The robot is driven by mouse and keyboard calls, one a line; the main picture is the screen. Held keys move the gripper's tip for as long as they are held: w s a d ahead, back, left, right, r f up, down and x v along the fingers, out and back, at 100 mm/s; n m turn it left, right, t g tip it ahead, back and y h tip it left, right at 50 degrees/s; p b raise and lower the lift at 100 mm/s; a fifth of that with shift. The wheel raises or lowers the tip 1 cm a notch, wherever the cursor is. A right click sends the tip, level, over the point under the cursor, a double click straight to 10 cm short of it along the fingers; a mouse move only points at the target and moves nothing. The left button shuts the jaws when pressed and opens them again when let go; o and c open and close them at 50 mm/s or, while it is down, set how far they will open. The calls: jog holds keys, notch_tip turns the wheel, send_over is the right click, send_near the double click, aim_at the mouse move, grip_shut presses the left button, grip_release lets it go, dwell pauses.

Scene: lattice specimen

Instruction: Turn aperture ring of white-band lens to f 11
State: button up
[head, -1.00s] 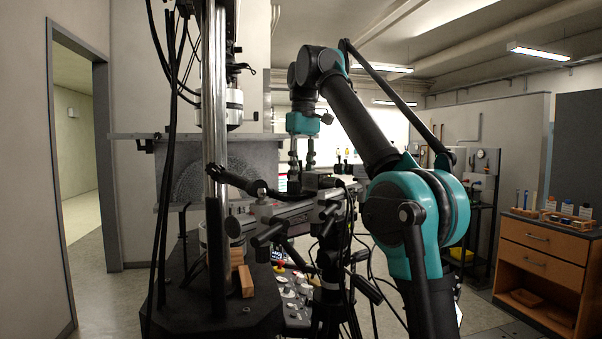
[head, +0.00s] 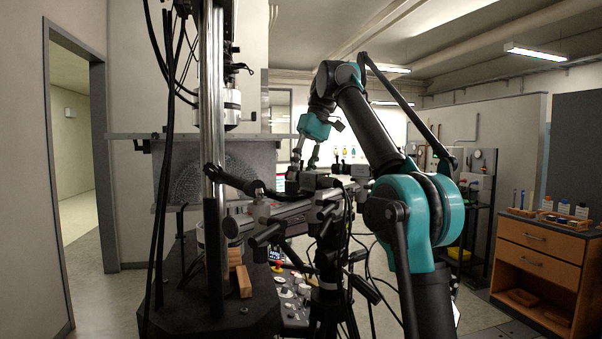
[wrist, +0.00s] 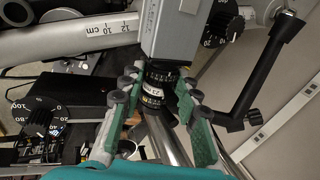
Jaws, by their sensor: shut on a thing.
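In the wrist view, a black lens (wrist: 153,84) with small white and yellow markings hangs from the end of a grey camera body (wrist: 174,35). My gripper (wrist: 158,77) has its green fingers on both sides of this lens and is shut on it around its ring. The markings are too small to read, so I cannot tell the f-number set. In the head view, my gripper (head: 305,168) reaches down, tilted, to the rail-mounted gear; the lens is hidden there.
A metal rail with a centimetre scale (wrist: 100,32) runs beside the camera. Black numbered knobs (wrist: 43,115) and a black crank-like handle (wrist: 268,70) are close to the fingers. In the head view, a steel column (head: 213,150) and cables stand left of my arm.

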jog(key=shift+d+g+y, duration=0.1)
jog(key=shift+g+y, duration=0.4)
jog(key=o, duration=1.2)
jog(key=shift+r, duration=0.1)
